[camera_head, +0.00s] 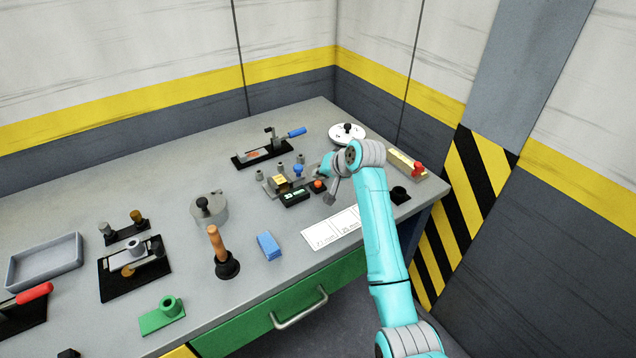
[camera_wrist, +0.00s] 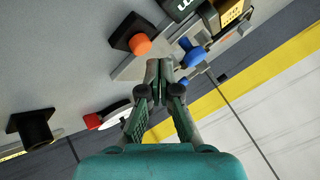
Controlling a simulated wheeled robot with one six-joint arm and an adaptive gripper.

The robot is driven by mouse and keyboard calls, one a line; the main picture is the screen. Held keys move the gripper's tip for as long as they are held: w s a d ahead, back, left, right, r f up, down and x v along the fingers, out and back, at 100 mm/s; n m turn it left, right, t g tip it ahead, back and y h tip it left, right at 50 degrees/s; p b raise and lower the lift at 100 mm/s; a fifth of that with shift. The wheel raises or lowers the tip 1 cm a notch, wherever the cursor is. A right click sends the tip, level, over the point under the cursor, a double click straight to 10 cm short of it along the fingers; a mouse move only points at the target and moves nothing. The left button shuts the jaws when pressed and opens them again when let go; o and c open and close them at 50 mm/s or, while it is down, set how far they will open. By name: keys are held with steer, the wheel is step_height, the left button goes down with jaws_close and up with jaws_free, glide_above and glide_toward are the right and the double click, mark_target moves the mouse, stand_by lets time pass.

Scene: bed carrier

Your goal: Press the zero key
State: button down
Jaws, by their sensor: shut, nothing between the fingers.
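An orange round button on a black block (camera_head: 318,186) sits beside a small black display (camera_head: 294,197) with pale digits; it looks like the zero key, though I read no label. The orange button also shows in the wrist view (camera_wrist: 140,44), up and left of my fingertips. My gripper (camera_head: 330,198) is shut and empty, just right of the button in the head view. In the wrist view my gripper (camera_wrist: 159,66) has its fingertips together, apart from the button in the picture. A blue knob (camera_wrist: 194,56) is right of the fingertips. Exact height above the button is unclear.
A brass-coloured block (camera_head: 280,183) and grey posts stand close by. A white disc with a black knob (camera_head: 347,132) is behind my arm. A black socket (camera_head: 400,194) and a red-knobbed strip (camera_head: 407,165) lie right. A white sheet (camera_head: 330,230) lies in front.

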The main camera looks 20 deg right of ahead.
mark_target(320, 183)
steer(key=shift+f, duration=0.15)
stand_by(0.4)
steer(key=shift+f, duration=0.25)
steer(key=shift+f, duration=0.5)
stand_by(0.8)
steer(key=shift+r, duration=0.9)
steer(key=shift+r, duration=2.55)
